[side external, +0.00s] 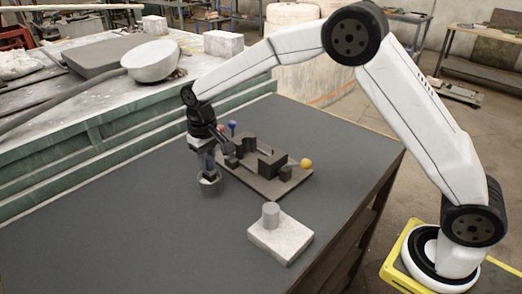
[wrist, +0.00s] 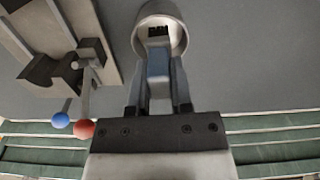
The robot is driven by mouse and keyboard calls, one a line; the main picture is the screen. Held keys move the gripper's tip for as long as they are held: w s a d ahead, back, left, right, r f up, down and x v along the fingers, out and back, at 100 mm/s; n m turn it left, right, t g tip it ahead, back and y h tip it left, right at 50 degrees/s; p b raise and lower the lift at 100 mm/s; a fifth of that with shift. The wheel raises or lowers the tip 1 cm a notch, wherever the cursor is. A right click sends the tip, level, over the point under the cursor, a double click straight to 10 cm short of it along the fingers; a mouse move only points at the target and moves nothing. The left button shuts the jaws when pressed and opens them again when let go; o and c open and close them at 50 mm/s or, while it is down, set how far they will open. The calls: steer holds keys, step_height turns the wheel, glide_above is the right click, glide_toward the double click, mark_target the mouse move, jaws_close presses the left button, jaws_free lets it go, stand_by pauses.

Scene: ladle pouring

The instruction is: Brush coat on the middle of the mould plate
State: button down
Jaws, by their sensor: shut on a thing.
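My gripper (side external: 204,148) is shut on a brush with a blue handle (side external: 207,160) and points down. In the wrist view, the brush (wrist: 158,65) runs between the fingers, its dark bristles over or inside the mouth of a grey round pot (wrist: 176,12). In the side view, the pot (side external: 209,186) stands on the dark table under the brush; I cannot tell how deep the bristles reach. The brown-grey mould plate (side external: 262,185), with dark blocks on it, lies to the right of the pot. Part of the plate (wrist: 18,44) shows at upper left in the wrist view.
A pale block with a grey cylinder (side external: 271,215) sits nearer the front. A ladle with a pale bowl (side external: 150,61) lies on the back bench. The table's left front is clear.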

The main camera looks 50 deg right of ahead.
steer(key=shift+f, duration=0.6)
stand_by(1.0)
steer(key=shift+r, duration=0.1)
stand_by(0.5)
steer(key=shift+r, duration=3.65)
steer(key=shift+f, duration=0.2)
steer(key=shift+f, duration=1.8)
steer(key=shift+f, duration=0.15)
steer(key=shift+f, duration=0.35)
steer(key=shift+f, duration=0.95)
